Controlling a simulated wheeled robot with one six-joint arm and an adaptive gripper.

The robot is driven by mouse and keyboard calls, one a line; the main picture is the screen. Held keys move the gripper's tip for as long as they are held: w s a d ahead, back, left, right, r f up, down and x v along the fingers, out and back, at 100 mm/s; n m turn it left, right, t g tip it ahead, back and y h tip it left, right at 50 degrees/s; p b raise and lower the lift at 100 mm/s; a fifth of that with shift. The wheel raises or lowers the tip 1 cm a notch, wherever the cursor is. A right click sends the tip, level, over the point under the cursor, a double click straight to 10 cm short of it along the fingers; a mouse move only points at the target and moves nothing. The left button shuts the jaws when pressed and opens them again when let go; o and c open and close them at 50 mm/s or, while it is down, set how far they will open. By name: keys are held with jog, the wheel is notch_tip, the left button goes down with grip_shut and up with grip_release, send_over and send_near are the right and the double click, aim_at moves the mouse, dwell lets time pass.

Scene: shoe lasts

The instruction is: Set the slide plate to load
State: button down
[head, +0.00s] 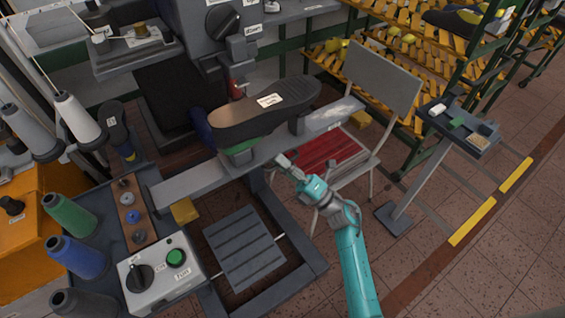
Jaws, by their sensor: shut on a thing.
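The slide plate (188,181) is a long grey bar that runs slantwise across the front of the machine, from lower left to upper right. A dark shoe sole (240,113) with a white label lies above its middle, over a green piece (240,146). My gripper (282,160) is at the front edge of the plate, right of its middle. It is shut on a part of the slide plate there; the fingers hide the exact part they hold. Small marks near the plate's right end are too small to read.
Yellow blocks stand near the plate's left end (185,211) and right end (360,118). A control box (158,276) with a black knob and green button sits at lower left, near thread cones (75,257). A chair (375,85) and a small stand (460,127) are to the right.

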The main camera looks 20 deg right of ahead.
jog(key=shift+d, duration=0.1)
jog(key=w+d, duration=0.2)
jog(key=d, duration=0.9)
jog(key=w+d, duration=0.2)
jog(key=d, duration=0.9)
jog(key=shift+w+d, duration=0.1)
jog(key=shift+d, duration=0.05)
jog(key=c, duration=1.5)
grip_release()
jog(key=shift+f, duration=0.1)
jog(key=v, duration=1.2)
